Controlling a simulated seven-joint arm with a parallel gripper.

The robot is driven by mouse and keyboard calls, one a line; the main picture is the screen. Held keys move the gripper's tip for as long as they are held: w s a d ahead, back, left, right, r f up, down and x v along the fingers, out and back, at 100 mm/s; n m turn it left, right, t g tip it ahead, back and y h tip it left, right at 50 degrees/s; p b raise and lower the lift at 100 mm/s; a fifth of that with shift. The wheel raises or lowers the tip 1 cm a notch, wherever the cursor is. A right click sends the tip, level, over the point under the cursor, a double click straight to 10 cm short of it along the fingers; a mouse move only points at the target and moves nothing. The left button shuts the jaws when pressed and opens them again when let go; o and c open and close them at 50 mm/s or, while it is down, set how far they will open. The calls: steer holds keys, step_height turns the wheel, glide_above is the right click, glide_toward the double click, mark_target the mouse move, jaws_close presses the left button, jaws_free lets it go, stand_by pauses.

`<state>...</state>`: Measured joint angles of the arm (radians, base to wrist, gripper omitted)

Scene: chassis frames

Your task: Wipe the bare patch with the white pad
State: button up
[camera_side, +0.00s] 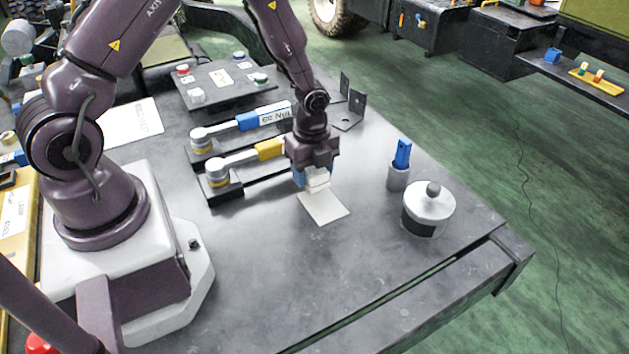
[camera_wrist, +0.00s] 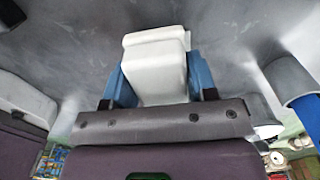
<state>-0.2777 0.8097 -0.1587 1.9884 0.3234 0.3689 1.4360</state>
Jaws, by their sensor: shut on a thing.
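My gripper (camera_side: 312,176) points down over the dark table, its blue fingers shut on the white pad (camera_side: 318,184). In the wrist view the pad (camera_wrist: 155,58) sits between the two blue fingertips of my gripper (camera_wrist: 160,78). The bare patch (camera_side: 325,209) is a pale, roughly square area on the tabletop in the side view. The pad is at the patch's far edge in that picture and hides part of it. I cannot tell whether the pad touches the surface.
Two torque wrenches, one yellow-handled (camera_side: 269,149) and one blue-handled (camera_side: 247,121), lie on dark stands left of my gripper. A grey cup with a blue item (camera_side: 402,154) and a lidded round pot (camera_side: 429,205) stand right. The tabletop (camera_side: 330,270) in front is clear.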

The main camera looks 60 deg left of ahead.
steer(key=shift+r, duration=2.6)
